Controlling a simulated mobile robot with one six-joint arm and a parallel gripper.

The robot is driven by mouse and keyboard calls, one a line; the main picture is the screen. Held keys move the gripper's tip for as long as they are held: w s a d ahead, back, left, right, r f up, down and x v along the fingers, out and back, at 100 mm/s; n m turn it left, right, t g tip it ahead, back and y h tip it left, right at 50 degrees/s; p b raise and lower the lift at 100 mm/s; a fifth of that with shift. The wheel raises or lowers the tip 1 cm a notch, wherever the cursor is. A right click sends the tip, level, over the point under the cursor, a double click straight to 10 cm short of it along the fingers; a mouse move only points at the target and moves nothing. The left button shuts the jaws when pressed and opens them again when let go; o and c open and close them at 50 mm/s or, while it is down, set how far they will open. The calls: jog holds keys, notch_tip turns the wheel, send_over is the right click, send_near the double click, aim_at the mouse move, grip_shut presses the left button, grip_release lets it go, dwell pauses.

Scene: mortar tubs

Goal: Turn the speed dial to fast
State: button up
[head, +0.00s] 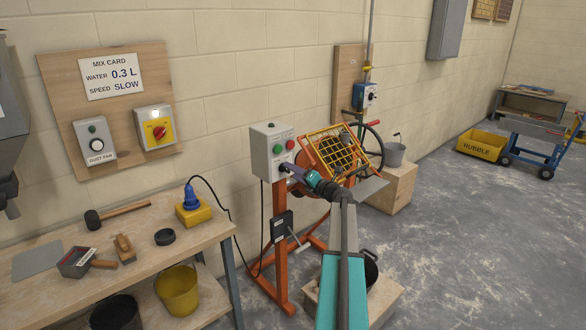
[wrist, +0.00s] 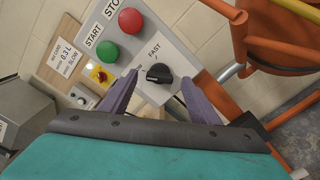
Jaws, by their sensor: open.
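The speed dial (wrist: 158,74) is a black knob on a grey control box (wrist: 158,25), which stands on the orange mixer stand in the head view (head: 262,148). The word FAST is printed beside the dial; another label is partly hidden by the left finger. I cannot tell for sure where the dial points. My gripper (wrist: 160,79) is open, with one purple finger on each side of the dial. I cannot tell whether either finger touches it. In the head view my gripper (head: 289,168) reaches the box's lower front and covers the dial.
A green START button (wrist: 107,51) and a red STOP button (wrist: 131,20) sit beside the dial. The orange mixer frame (wrist: 285,50) is close on the right. A mix card (head: 114,75) reads SPEED SLOW. A workbench (head: 110,245) with tools stands at left.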

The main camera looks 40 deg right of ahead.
jog(key=shift+w+d, duration=0.1)
jog(key=shift+w, duration=1.3)
jog(key=shift+c, duration=0.2)
